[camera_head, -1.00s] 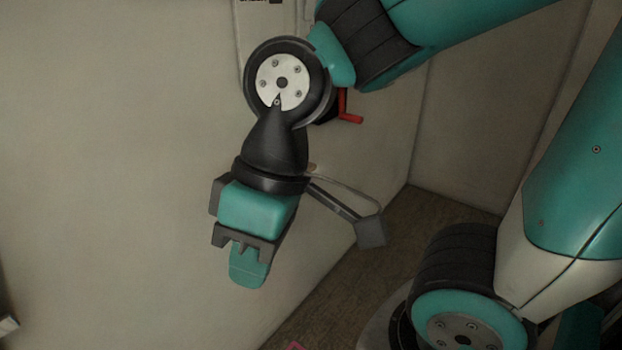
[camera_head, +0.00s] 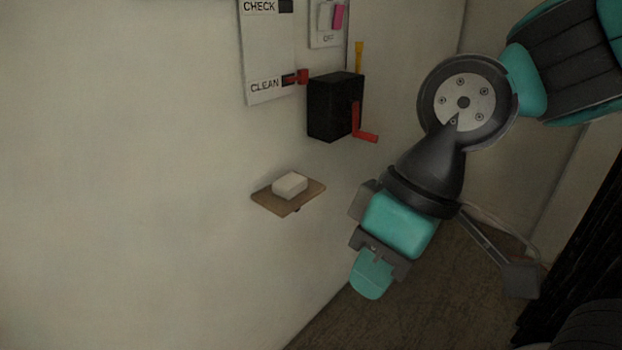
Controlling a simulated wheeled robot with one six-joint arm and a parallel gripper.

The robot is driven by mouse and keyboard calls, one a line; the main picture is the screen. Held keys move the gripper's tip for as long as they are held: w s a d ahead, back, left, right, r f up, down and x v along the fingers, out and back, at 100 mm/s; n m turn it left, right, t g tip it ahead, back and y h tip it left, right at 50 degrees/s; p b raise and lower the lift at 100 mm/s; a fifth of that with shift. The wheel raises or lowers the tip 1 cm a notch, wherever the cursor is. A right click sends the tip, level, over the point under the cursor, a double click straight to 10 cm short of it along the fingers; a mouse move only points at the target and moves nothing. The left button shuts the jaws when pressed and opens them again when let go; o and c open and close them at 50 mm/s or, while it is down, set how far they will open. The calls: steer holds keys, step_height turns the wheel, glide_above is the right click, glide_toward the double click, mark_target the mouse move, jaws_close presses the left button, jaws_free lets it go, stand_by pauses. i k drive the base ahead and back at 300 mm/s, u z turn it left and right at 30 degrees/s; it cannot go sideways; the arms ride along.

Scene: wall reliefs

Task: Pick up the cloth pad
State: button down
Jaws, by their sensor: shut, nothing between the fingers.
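A small pale block (camera_head: 290,185), which looks like the cloth pad, lies on a small brown wall shelf (camera_head: 273,204) left of the middle of the view. My gripper (camera_head: 371,275) is to the right of the shelf and lower in the picture, pointing down. Its teal fingers are shut with nothing between them. The gripper is apart from the pad and the shelf. The pad is in full view.
A black box (camera_head: 334,107) with a red crank handle (camera_head: 360,127) is on the wall above the shelf. A white panel (camera_head: 268,50) reading CHECK and CLEAN has a red slider (camera_head: 302,76). A white switch plate (camera_head: 327,20) with a pink part is above. Wall left of the shelf is bare.

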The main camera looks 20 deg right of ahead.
mark_target(290, 185)
steer(key=i, duration=0.95)
steer(key=z, duration=2.7)
steer(key=k, duration=0.7)
steer(key=u, duration=1.85)
steer(key=i, duration=0.5)
steer(key=z, duration=0.05)
